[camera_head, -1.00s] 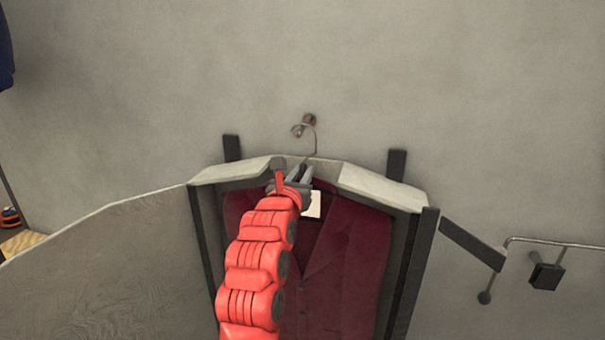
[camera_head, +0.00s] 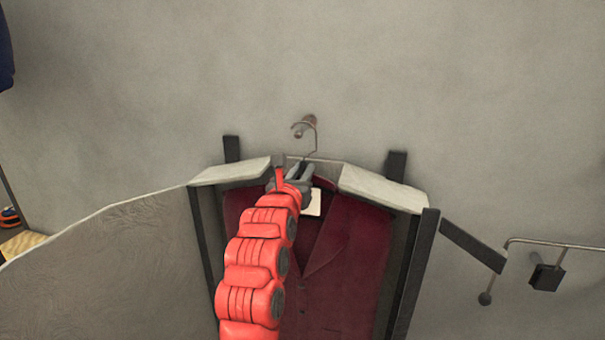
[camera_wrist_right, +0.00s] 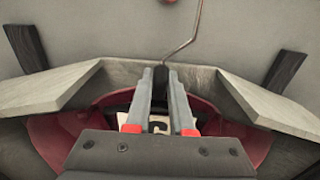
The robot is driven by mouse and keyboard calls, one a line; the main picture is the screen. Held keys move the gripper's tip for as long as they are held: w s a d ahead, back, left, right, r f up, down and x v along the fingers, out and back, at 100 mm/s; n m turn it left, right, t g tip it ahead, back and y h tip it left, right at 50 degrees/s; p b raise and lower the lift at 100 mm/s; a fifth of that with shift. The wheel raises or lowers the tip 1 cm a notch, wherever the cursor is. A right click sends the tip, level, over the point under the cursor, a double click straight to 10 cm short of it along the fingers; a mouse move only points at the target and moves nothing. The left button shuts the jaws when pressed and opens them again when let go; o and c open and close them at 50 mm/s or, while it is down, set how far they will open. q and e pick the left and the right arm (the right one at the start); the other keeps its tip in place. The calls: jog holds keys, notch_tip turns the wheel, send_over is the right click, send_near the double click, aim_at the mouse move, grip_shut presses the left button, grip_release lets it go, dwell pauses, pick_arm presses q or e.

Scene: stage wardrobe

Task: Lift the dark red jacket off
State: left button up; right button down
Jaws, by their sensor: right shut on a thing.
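The dark red jacket (camera_head: 345,255) hangs inside a garment cover with pale top flaps and dark side bars; my arm hides its left part. Its hanger's wire hook (camera_head: 316,135) rises above the cover to a peg (camera_head: 309,120) on the wall. My right gripper (camera_head: 304,170) is at the collar, shut on the hanger just below the wire. In the right wrist view the fingers (camera_wrist_right: 160,80) close on a dark piece, the hanger's neck, with the hook wire (camera_wrist_right: 184,45) rising beyond it. A white tag (camera_wrist_right: 158,127) shows between the fingers. My left gripper is not in view.
Pale cover flaps (camera_head: 380,187) stand close on both sides of the gripper. A wide pale panel (camera_head: 110,265) spreads left. A metal rail (camera_head: 555,242) with a dark block sticks out at right. The wall above the hook is bare.

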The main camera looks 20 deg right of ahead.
jog(key=shift+r+b+v, duration=0.2)
jog(key=shift+b+v, duration=0.5)
jog(key=shift+v, duration=0.65)
jog(key=b+v, duration=0.4)
jog(key=v, duration=0.2)
jog(key=shift+s, duration=0.2)
jog(key=shift+a, duration=0.1)
jog(key=b+v, duration=1.3)
jog(key=v, duration=0.3)
